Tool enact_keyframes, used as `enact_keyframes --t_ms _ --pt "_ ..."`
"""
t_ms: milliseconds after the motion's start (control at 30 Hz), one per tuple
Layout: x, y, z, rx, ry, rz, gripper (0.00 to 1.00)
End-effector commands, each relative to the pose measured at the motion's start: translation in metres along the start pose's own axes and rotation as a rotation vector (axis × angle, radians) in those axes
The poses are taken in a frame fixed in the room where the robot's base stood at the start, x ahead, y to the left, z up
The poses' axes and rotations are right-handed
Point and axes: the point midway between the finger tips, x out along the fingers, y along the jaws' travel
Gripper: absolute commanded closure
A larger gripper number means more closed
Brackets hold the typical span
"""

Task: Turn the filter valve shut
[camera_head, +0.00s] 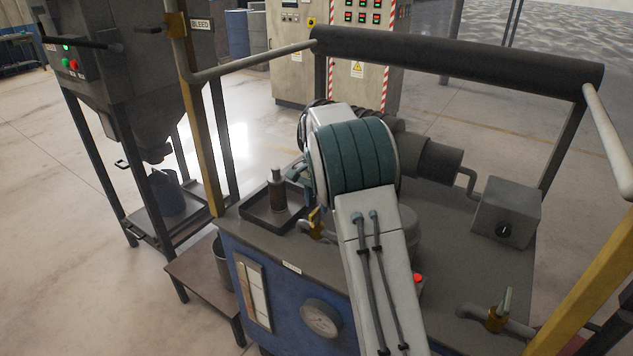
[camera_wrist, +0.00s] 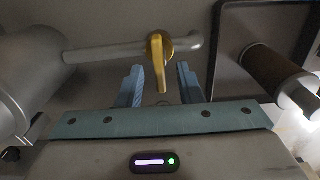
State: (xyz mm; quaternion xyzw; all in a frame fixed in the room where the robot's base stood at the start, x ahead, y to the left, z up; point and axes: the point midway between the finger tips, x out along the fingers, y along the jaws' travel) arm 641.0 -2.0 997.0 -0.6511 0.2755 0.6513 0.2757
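A valve with a yellow lever (camera_wrist: 157,62) sits on a grey pipe (camera_wrist: 100,53) in the wrist view. Its lever points down the picture, across the line of the pipe. My gripper (camera_wrist: 160,69) is open, with one blue-grey finger on each side of the lever's lower end. Gaps show between the lever and both fingers. In the head view the yellow valve (camera_head: 314,221) is partly visible beside my arm, near the tray. I cannot read any label naming this valve.
A dark tray (camera_head: 262,221) with a brown bottle-like cylinder (camera_head: 276,190) stands left of the valve in the head view. A grey cylindrical body (camera_wrist: 25,75) joins the pipe. Another brass valve (camera_head: 496,318) sits at the bench's right front. A dark padded bar (camera_head: 450,60) spans the back.

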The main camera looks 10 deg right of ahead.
Motion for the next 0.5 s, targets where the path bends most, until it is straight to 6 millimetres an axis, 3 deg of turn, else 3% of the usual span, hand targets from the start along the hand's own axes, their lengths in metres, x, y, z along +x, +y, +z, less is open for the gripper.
enact_keyframes --t_ms 300,500 --pt "-0.071 0.000 -0.001 0.000 0.005 -0.003 0.67" --pt "-0.108 0.000 -0.001 0.001 0.004 -0.003 0.67"
